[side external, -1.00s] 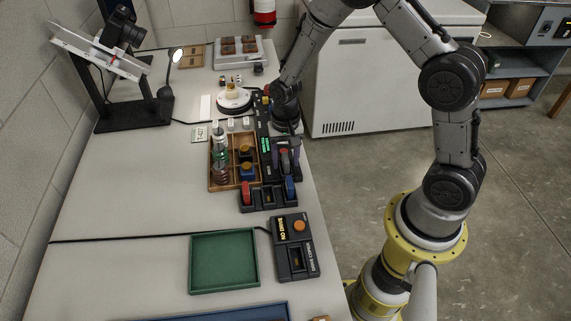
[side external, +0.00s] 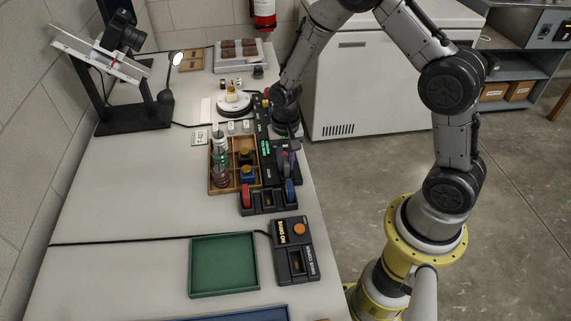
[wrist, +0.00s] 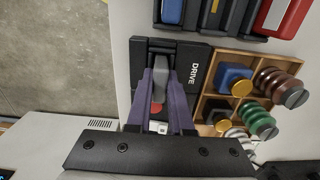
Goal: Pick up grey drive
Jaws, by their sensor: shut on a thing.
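The grey drive (wrist: 161,66) shows in the wrist view as a narrow grey piece between the purple fingers of my gripper (wrist: 160,82). My gripper is shut on it, over a black unit (wrist: 194,72) marked DRIVE. A red round spot (wrist: 157,108) shows between the fingers. In the side view my gripper (side external: 286,149) is at the right edge of the table, pointing down at the black unit. The fingers partly hide the drive there. I cannot tell whether the drive is clear of the unit.
A black holder (side external: 268,203) with a red drive (side external: 246,196) and a blue drive (side external: 290,189) is just in front. A wooden tray (side external: 213,187) with spools stands close on the left. A green tray (side external: 223,264) and a black box with an orange button (side external: 298,229) are nearer the camera.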

